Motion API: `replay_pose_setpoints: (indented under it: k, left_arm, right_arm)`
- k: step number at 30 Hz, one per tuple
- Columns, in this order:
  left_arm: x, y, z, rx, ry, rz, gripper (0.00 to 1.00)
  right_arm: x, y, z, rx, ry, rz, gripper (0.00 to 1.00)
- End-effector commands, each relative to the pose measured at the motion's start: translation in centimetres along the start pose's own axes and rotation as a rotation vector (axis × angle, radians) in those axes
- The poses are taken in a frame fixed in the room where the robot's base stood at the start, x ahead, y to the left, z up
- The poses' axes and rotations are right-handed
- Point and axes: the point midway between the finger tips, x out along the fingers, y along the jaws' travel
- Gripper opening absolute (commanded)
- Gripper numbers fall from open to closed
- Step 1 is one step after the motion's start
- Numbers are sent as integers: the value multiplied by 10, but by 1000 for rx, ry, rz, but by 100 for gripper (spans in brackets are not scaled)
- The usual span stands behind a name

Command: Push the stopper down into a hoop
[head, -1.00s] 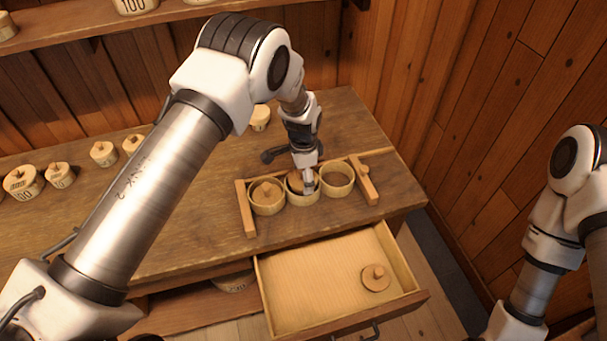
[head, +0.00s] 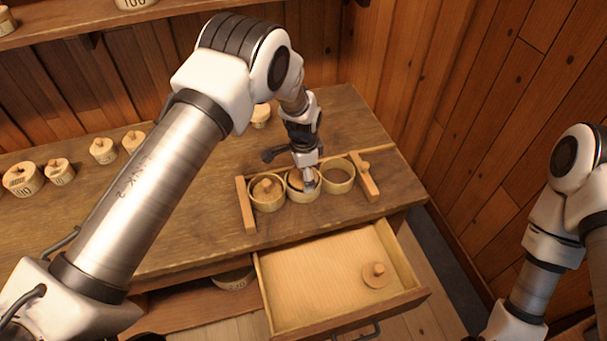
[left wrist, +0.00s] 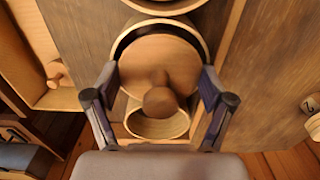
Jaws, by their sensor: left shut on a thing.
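My left gripper (head: 308,184) is shut on a round wooden stopper (head: 296,180) at the middle hoop (head: 303,195) of a row of three. In the left wrist view, the fingers of this gripper (left wrist: 158,95) stand on either side of the stopper's disc (left wrist: 155,60), its knob towards the camera. The disc lies over the hoop's opening with part of the rim showing around it; how deep it sits I cannot tell. The left hoop (head: 267,204) holds a knobbed stopper. The right hoop (head: 338,186) is empty. My right gripper is out of view; only its arm shows.
Wooden rails (head: 245,205) and (head: 369,182) stand at both ends of the row. Below the bench, an open drawer (head: 310,270) holds a loose stopper (head: 375,275). Several lidded pots (head: 103,150) stand along the bench at the left. A plank wall is at the right.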

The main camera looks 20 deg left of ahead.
Motion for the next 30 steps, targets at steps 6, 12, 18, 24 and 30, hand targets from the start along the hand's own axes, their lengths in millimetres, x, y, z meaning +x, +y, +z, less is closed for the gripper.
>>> replay_pose_setpoints:
  k: [6,12,18,24,30]
  left_arm:
    - [8,6,4,0,-10,14,44]
    - [14,6,4,0,-12,15,33]
    - [19,6,5,0,-12,16,27]
    - [19,7,5,0,-13,17,27]
    - [19,7,6,0,-13,18,100]
  right_arm:
    - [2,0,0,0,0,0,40]
    - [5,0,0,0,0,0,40]
    - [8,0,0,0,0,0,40]
    - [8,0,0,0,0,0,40]
    - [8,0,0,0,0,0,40]
